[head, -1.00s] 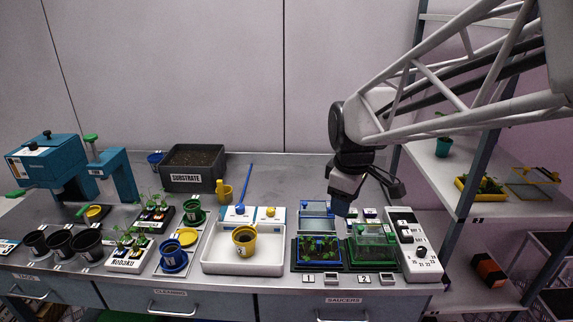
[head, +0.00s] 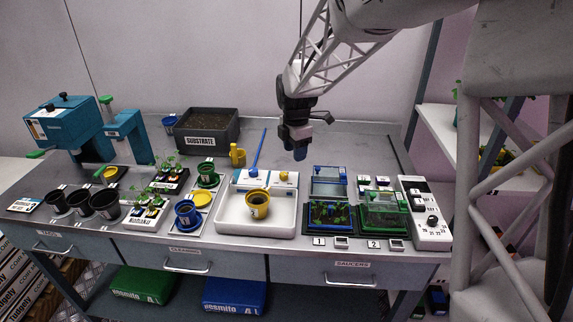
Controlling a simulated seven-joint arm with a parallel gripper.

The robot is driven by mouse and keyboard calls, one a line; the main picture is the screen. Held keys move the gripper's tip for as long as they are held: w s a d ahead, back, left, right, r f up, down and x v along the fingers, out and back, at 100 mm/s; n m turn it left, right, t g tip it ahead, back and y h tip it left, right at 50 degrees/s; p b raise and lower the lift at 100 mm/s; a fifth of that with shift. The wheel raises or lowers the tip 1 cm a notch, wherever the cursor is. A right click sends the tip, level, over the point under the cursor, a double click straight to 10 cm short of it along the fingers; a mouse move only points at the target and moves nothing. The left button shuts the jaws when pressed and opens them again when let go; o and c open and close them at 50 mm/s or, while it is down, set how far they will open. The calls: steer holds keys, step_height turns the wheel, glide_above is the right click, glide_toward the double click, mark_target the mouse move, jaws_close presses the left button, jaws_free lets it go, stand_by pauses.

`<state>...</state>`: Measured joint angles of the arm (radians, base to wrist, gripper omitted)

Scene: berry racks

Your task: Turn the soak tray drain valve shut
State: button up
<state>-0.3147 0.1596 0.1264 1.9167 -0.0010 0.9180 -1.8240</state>
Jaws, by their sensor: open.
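The white soak tray (head: 228,220) stands at the middle front of the bench, with a yellow pot (head: 257,207) of dark soil in it. At its back edge is a panel with a long blue handle (head: 257,150) standing up and a small yellow knob (head: 284,176). The labels beside them are too small to read, so I cannot tell which is the drain valve or how far it is turned. My gripper (head: 297,150) hangs above and behind the tray's right end, apart from both controls. It is open and empty, with its fingers pointing down.
Left are a blue pot (head: 187,213) and a yellow saucer (head: 201,198). A substrate box (head: 207,141) stands behind.

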mark_target(284, 174)
steer(key=w+a+f+n, duration=0.1)
steer(key=a, duration=0.1)
steer(key=w+a+f+n, duration=0.1)
steer(key=w+f, duration=0.1)
steer(key=shift+a, duration=0.4)
steer(key=shift+f, duration=0.15)
steer(key=shift+f, duration=3.85)
steer(key=c, duration=0.9)
